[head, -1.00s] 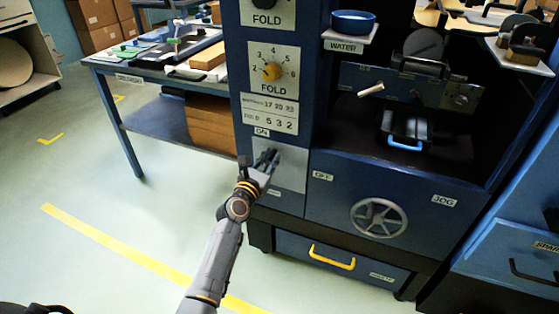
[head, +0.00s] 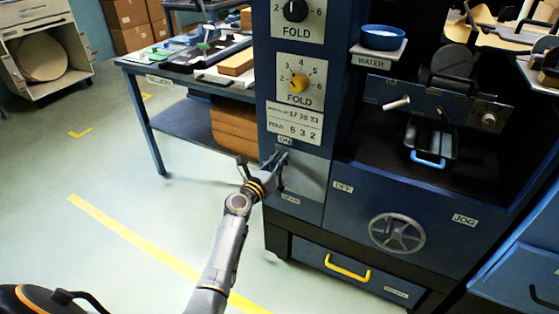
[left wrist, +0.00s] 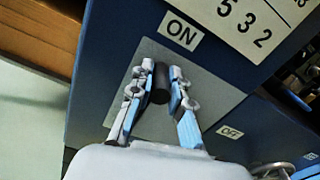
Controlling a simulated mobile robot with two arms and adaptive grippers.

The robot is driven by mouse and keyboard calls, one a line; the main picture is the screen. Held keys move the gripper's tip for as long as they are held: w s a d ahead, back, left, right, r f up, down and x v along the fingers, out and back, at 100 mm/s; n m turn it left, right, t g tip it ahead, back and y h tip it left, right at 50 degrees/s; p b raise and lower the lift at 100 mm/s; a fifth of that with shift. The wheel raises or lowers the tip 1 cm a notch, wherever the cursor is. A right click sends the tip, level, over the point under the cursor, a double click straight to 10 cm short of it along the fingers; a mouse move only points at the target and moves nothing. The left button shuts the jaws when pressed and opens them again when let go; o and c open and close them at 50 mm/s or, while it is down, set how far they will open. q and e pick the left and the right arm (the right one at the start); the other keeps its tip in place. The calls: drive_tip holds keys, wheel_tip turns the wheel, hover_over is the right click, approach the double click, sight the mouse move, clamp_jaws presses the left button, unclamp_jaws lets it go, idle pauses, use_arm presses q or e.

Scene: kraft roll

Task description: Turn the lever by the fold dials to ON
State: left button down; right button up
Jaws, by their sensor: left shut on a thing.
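The lever shows in the left wrist view as a short black cylindrical handle (left wrist: 160,88) on a grey plate (left wrist: 205,95). My left gripper (left wrist: 160,73) has a finger on each side of it and is shut on it. The handle is close below the ON label (left wrist: 182,34); the OFF label (left wrist: 230,131) is off to the right. In the head view my left gripper (head: 279,159) is at the plate's upper left, just under ON, and hides the lever. The fold dials, one black (head: 295,10) and one yellow (head: 299,83), are above. My right gripper is not in view.
A handwheel (head: 397,233) and a yellow-handled drawer (head: 345,265) are low on the machine. A water bowl (head: 383,37) stands on a small shelf to the right. A blue workbench (head: 160,75) is at the left. The floor before it is open.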

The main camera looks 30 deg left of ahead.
use_arm(q)
drive_tip(key=shift+a+r, duration=0.1)
drive_tip(key=c, duration=1.3)
unclamp_jaws()
drive_tip(key=shift+o, duration=0.2)
drive_tip(key=s, duration=1.2)
drive_tip(key=shift+a, duration=0.2)
